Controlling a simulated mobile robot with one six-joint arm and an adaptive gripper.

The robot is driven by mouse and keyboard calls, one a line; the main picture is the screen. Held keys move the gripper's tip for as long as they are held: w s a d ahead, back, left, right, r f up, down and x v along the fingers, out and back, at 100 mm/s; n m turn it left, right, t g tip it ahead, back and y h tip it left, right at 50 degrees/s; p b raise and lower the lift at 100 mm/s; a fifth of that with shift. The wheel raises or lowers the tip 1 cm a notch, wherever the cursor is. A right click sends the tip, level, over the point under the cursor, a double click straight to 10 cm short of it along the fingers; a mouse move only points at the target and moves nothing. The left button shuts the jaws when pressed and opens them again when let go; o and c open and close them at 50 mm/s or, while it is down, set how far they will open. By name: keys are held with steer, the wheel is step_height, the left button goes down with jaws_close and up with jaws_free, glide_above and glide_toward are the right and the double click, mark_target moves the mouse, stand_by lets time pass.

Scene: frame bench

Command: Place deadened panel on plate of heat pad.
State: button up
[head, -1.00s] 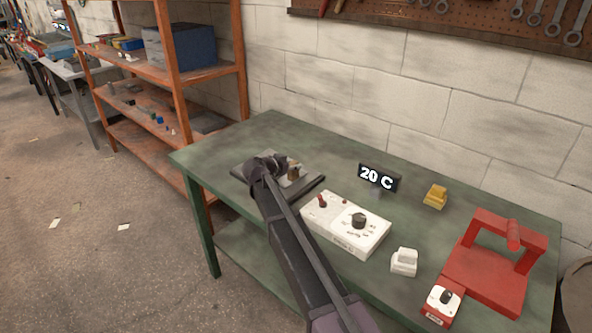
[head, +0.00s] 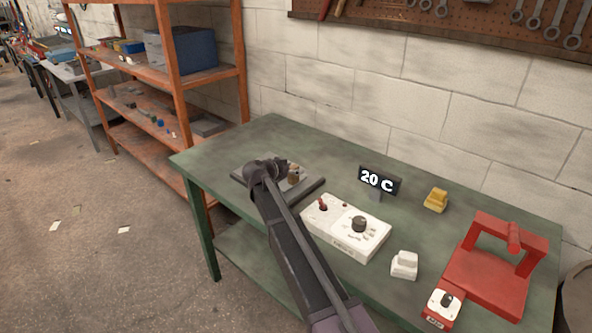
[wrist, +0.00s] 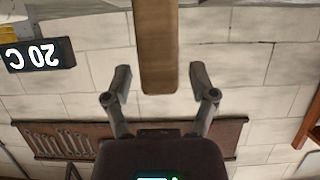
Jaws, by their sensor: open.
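The dark heat pad plate (head: 312,191) lies flat on the green bench, next to its white control box (head: 345,227) with a red switch and black dial. A small brown piece (head: 294,174), apparently part of the panel, stands over the plate beside my gripper (head: 282,168). The arm hides much of the plate and whatever lies flat on it. In the wrist view, a brown bar (wrist: 157,45) reaches down between the spread fingers of my gripper (wrist: 160,78), with a gap on each side. My gripper is open and holds nothing.
A black "20 C" display (head: 379,181) stands behind the control box. A yellow block (head: 436,200), a white block (head: 404,265) and a red handled device (head: 490,277) sit to the right. An orange shelf (head: 170,90) stands left. The bench's back left is clear.

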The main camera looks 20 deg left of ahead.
steer(key=p+v, duration=0.4)
steer(key=v, duration=0.8)
